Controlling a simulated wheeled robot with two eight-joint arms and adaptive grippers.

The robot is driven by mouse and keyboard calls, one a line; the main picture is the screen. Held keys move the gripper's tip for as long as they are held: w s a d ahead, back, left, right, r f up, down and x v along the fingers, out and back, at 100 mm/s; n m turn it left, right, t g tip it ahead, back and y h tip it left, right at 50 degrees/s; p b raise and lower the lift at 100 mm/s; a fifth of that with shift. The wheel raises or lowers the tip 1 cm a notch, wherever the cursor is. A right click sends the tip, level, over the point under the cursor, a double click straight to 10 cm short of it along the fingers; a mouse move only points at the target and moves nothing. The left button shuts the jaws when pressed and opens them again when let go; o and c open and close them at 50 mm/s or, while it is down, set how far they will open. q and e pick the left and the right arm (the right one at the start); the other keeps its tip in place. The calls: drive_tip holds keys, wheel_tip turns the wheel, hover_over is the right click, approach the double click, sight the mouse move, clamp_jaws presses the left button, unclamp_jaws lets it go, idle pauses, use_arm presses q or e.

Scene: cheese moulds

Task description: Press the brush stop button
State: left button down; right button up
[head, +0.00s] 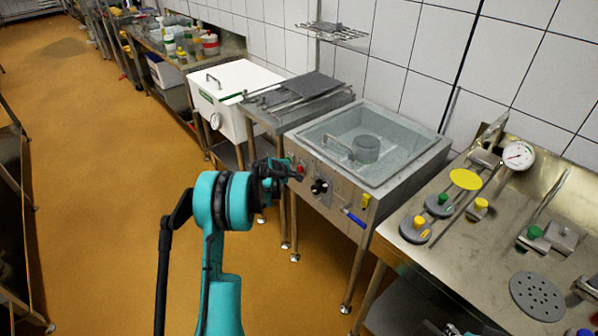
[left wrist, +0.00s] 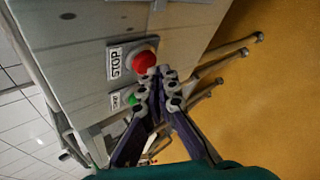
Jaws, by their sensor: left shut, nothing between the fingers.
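The red stop button (left wrist: 145,62) sits on a grey metal panel in the left wrist view, beside a white label reading STOP (left wrist: 115,62). A green button (left wrist: 131,98) with its own label is near it, partly hidden by my fingers. My left gripper (left wrist: 164,76) is shut and empty, its fingertips close to the red button; I cannot tell whether they touch it. In the head view my left gripper (head: 296,172) is at the front panel of the steel basin unit (head: 345,180), by a small red spot, the stop button (head: 301,168).
The basin unit also has a black knob (head: 319,186), a yellow part (head: 366,200) and a blue-handled valve (head: 354,217). A steel table with a dial gauge (head: 518,155) and several weights stands at right. A white vat (head: 235,88) is behind left. The orange floor is open at left.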

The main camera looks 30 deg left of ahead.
use_arm(q)
drive_tip(key=shift+w+d, duration=0.2)
drive_tip(key=shift+w, duration=0.25)
idle(0.9)
drive_tip(key=shift+s, duration=0.1)
drive_tip(key=shift+s+a, duration=0.35)
drive_tip(key=shift+s, duration=0.4)
drive_tip(key=s, duration=0.1)
drive_tip(key=s+a, duration=0.1)
drive_tip(key=s, duration=0.1)
drive_tip(key=s+a, duration=0.1)
drive_tip(key=shift+s+b, duration=0.3)
drive_tip(key=shift+b, duration=0.1)
drive_tip(key=shift+d, duration=0.1)
idle(0.6)
